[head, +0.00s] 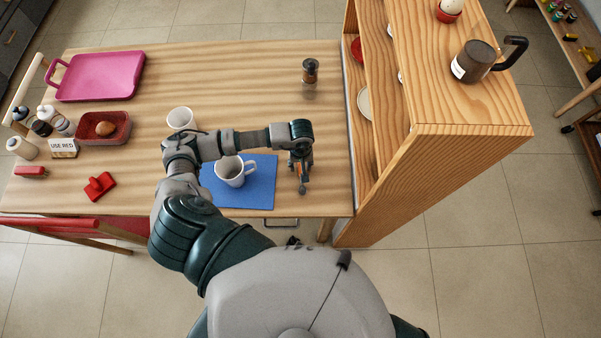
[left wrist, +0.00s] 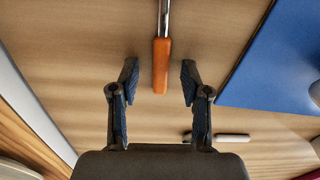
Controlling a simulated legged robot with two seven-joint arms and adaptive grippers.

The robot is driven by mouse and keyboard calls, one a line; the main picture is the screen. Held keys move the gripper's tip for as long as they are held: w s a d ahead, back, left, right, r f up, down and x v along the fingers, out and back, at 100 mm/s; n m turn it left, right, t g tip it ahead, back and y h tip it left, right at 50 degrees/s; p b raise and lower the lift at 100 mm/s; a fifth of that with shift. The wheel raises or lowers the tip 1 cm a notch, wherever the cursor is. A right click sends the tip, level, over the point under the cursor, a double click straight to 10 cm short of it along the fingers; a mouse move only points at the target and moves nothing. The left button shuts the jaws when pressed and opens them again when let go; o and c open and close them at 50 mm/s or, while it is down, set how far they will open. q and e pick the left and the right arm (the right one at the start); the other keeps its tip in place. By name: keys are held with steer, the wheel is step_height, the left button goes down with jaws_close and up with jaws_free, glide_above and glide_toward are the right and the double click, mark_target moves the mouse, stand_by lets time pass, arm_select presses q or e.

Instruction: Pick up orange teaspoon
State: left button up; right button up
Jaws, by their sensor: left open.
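The orange teaspoon (left wrist: 161,66) lies on the wooden table in the left wrist view, its orange handle pointing down between the fingers and its metal stem running out of the top. My left gripper (left wrist: 160,82) is open, with one finger on each side of the handle end and a gap on both sides. In the head view my left gripper (head: 302,174) points down over the table, right of the blue mat. The spoon is mostly hidden by the gripper there. My right gripper is not in view.
The blue mat (head: 248,199) holds a white mug (head: 229,172). A wooden shelf (head: 440,150) stands close on the right. A brown-capped shaker (head: 310,72) stands behind. A small dark-and-white item (left wrist: 225,138) lies near the right finger in the wrist view.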

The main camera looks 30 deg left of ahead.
arm_select(q)
steer(key=shift+d+f, duration=0.1)
steer(key=shift+d, duration=0.1)
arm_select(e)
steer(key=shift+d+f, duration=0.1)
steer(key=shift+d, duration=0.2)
arm_select(q)
steer(key=c, duration=0.3)
steer(key=shift+a, duration=0.2)
steer(key=c, duration=0.4)
steer(key=shift+a+f, duration=0.1)
steer(key=shift+a, duration=0.05)
jaws_close()
steer(key=shift+a, duration=0.1)
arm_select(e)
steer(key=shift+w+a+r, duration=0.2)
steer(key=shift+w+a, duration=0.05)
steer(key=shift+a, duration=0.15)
